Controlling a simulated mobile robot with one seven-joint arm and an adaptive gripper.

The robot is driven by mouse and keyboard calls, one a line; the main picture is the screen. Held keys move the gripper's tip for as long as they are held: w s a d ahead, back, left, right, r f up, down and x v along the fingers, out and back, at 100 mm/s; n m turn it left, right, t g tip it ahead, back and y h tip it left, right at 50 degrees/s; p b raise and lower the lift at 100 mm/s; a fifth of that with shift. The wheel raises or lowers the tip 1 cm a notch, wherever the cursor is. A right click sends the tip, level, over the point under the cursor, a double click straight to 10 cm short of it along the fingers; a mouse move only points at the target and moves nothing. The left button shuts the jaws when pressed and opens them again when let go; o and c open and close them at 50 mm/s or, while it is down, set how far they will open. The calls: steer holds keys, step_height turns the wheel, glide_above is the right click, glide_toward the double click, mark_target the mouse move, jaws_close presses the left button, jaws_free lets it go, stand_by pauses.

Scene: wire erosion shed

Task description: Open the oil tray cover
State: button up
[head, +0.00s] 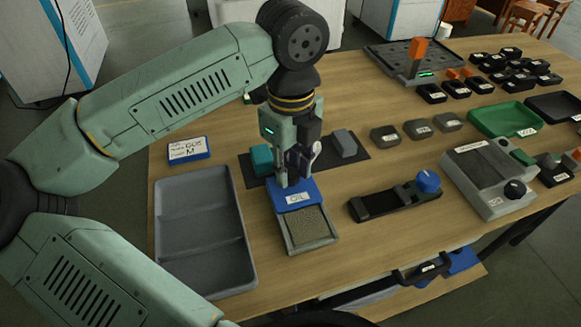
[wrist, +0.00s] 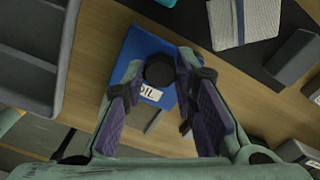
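The blue oil tray cover (head: 306,188) lies on the back part of a grey oil tray (head: 318,243) and bears a white "OIL" label. The front part of the tray is uncovered and shows a speckled grey-brown surface. In the wrist view the blue cover (wrist: 128,62) has a round black knob (wrist: 159,71). My gripper (head: 297,180) points down right over the cover. In the wrist view its two purple-padded fingers (wrist: 160,85) are spread, one on each side of the knob, with visible gaps. I cannot tell how far above the cover the fingertips are.
A grey two-compartment tray (head: 205,240) stands close on the left. A dark mat (head: 355,165) with a teal block (head: 262,158) and a grey block (head: 344,143) lies behind. A black holder with a blue knob (head: 428,181) stands to the right. Bare wood lies between.

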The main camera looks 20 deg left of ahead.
mark_target(291, 173)
steer(key=o, duration=0.5)
steer(key=shift+c, duration=0.2)
step_height(291, 173, up, 12)
stand_by(0.4)
